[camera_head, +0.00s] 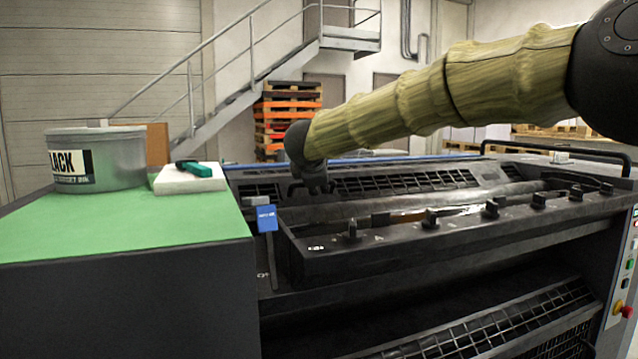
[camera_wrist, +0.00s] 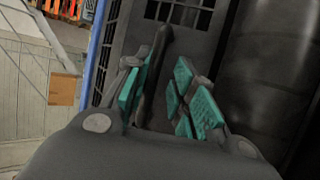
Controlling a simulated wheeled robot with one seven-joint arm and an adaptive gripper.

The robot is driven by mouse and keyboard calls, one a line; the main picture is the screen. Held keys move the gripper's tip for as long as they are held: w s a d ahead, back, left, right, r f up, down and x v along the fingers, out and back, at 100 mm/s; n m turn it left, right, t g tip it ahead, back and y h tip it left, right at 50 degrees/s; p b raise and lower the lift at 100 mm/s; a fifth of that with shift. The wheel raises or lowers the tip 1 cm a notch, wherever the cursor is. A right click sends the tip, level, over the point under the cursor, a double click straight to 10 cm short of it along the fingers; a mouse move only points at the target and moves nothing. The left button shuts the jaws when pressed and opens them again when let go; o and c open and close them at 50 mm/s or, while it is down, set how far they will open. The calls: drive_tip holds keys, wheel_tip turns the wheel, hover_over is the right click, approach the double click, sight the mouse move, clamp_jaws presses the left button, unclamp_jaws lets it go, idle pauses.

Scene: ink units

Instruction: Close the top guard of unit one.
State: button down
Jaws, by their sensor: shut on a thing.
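My gripper (camera_head: 310,188) is at the left end of the dark grated top guard (camera_head: 405,181) on the ink unit. In the wrist view my gripper (camera_wrist: 163,92) has its teal pads on either side of a slim black bar (camera_wrist: 159,55), shut on it. The bar looks like a handle of the guard; its lower part is hidden between the fingers. The guard's grating also shows in the wrist view (camera_wrist: 180,14). In the head view the guard lies low behind the roller (camera_head: 350,208); its exact angle is hard to tell.
A green-topped cabinet (camera_head: 120,228) at the left bears an ink can (camera_head: 110,160) and a white block (camera_head: 187,180) with a teal-and-black item. A row of black knobs (camera_head: 430,218) lines the front ledge. A black rail (camera_head: 550,146) stands at the right.

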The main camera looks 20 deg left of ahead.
sight(320, 199)
wheel_tip(320, 199, down, 3)
drive_tip(key=shift+s+r, duration=0.1)
drive_tip(key=c, duration=1.6)
unclamp_jaws()
drive_tip(key=shift+o, duration=0.7)
drive_tip(key=shift+s+r, duration=0.35)
drive_tip(key=shift+s, duration=0.05)
drive_tip(key=v, duration=1.1)
drive_tip(key=shift+w+d+r, duration=0.1)
drive_tip(key=shift+w+r, duration=0.15)
drive_tip(key=shift+r, duration=0.2)
